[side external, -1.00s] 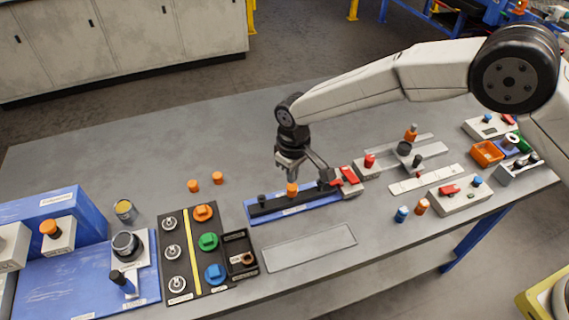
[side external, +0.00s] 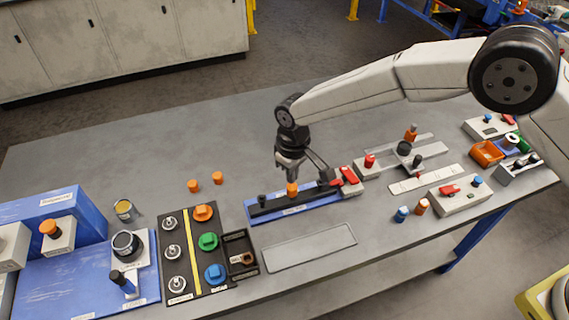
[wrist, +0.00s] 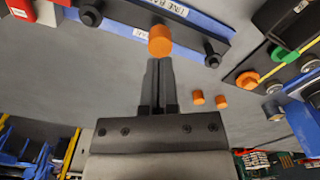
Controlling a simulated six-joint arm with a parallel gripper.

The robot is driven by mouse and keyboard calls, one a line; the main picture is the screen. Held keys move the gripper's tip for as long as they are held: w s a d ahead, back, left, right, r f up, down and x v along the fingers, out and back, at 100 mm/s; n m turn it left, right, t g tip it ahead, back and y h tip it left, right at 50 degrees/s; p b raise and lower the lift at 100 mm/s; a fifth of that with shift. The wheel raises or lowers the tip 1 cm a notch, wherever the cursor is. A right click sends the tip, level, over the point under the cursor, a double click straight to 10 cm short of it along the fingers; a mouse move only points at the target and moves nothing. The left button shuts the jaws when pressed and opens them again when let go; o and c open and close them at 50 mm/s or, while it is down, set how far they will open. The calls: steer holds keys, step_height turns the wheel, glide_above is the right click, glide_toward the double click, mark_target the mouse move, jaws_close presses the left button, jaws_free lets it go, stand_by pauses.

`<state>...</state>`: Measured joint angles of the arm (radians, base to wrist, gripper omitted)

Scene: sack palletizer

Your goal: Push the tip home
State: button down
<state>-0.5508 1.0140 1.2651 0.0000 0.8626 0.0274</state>
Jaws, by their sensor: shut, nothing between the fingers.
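An orange cylindrical tip (side external: 292,189) stands on the black bar of a blue-based fixture (side external: 330,207). It also shows in the wrist view (wrist: 160,40), just beyond my fingertips. My gripper (side external: 291,179) is shut and empty, pointing down close above the orange tip; in the wrist view its two fingers (wrist: 158,62) lie together. I cannot tell whether they touch the tip. A black peg (side external: 262,201) stands on the bar to the left of the tip. The tip's underside is hidden.
Two loose orange cylinders (side external: 193,186) (side external: 217,178) stand on the table behind the fixture. A dark panel with coloured knobs (side external: 208,241) lies to the left. A red-topped block (side external: 348,176) adjoins the fixture's right end. A flat grey plate (side external: 310,247) lies in front.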

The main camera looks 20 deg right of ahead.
mark_target(293, 187)
steer(key=shift+f, duration=0.15)
steer(key=shift+f, duration=1.35)
steer(key=shift+s, duration=0.1)
steer(key=shift+d, duration=0.1)
steer(key=shift+r, duration=3.6)
